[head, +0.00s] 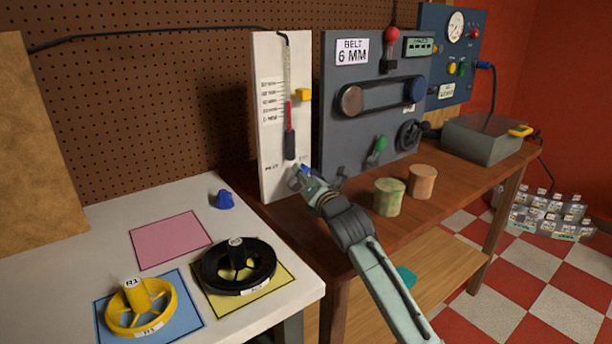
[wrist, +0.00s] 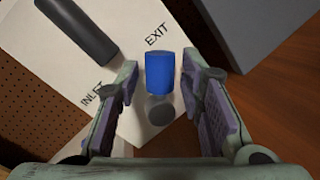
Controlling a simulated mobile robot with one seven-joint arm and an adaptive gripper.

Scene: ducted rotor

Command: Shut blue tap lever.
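The blue tap lever (wrist: 160,72) shows as a short blue block in the wrist view, above a round grey hub (wrist: 160,110) on the white panel. In the head view only a small bit of the blue lever (head: 305,168) shows beside my gripper (head: 301,176), low on the white panel (head: 272,182). My gripper is open in the wrist view (wrist: 160,88), one finger on each side of the lever with gaps between. Whether the fingertips touch the panel cannot be told.
A grey belt panel (head: 334,145) stands right of the white panel. Two wooden cylinders (head: 389,197) (head: 422,181) stand on the brown bench. A white table (head: 90,235) at left holds a yellow wheel (head: 112,321), a black wheel (head: 210,272) and a blue cone (head: 223,200).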

